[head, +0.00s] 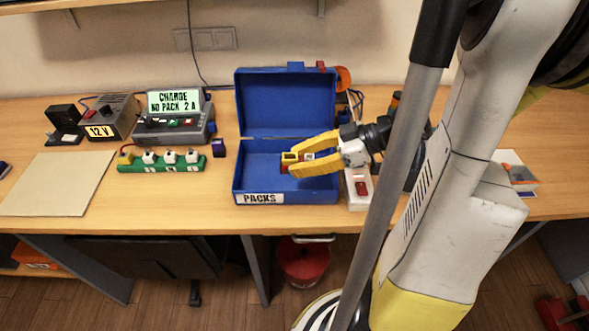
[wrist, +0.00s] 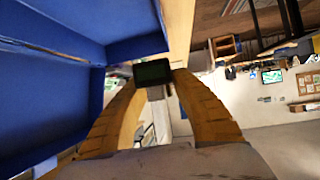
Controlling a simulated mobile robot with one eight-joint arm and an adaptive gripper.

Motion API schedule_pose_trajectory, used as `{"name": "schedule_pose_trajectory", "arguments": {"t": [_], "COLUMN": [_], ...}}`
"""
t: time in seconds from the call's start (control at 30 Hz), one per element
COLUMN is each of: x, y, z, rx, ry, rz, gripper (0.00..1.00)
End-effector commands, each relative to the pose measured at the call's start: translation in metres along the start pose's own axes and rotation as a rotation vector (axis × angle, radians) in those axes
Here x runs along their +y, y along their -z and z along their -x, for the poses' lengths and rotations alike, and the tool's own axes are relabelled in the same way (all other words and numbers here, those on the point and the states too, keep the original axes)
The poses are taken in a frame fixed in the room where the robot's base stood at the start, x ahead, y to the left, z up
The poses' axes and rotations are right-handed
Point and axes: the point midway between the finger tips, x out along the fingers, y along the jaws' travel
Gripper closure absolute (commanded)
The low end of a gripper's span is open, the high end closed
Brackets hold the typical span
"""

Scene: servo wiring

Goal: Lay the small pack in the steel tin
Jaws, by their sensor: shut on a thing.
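An open blue box (head: 285,198) labelled PACKS stands on the bench with its lid raised at the back; it looks like the tin. My gripper (head: 288,163) reaches in from the right, with its yellow fingers over the box's interior. It is shut on a small pack, which shows in the wrist view (wrist: 153,72) as a dark block between the fingertips. In the head view the fingers hide most of the pack, and a little red shows at the tips. I cannot tell whether the pack touches the box floor. The blue walls fill the left of the wrist view.
A white tray (head: 359,200) with a red item stands right of the box. To the left are a dark blue block (head: 218,148), a green strip (head: 160,164) with plugs, a charger (head: 174,119) reading "CHARGE NO PACK 2 A", a 12 V unit (head: 112,115) and a beige mat (head: 58,184).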

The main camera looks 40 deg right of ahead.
Motion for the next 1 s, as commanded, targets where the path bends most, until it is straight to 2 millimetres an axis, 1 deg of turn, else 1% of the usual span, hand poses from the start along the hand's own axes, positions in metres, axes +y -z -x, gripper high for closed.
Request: {"name": "schedule_pose_trajectory", "arguments": {"t": [0.03, 0.2, 0.3, 0.4, 0.47, 0.57, 0.7, 0.77, 1.0], "x": [0.013, 0.049, 0.065, 0.073, 0.075, 0.076, 0.076, 0.075, 0.075], "y": [-0.009, -0.022, -0.026, -0.028, -0.028, -0.036, -0.057, -0.063, -0.062], "z": [-0.012, -0.04, -0.05, -0.056, -0.057, -0.061, -0.072, -0.076, -0.075], "rx": [0.0, 0.001, 0.001, 0.001, 0.001, 0.001, 0.001, 0.001, 0.001], "ry": [0.003, 0.002, 0.001, 0.0, -0.001, -0.001, -0.001, -0.001, -0.001], "rz": [0.003, 0.002, 0.0, 0.0, 0.0, 0.0, 0.0, 0.0, 0.0], "gripper": [1.0, 1.0, 1.0, 1.0, 1.0, 1.0, 1.0, 1.0, 1.0]}}
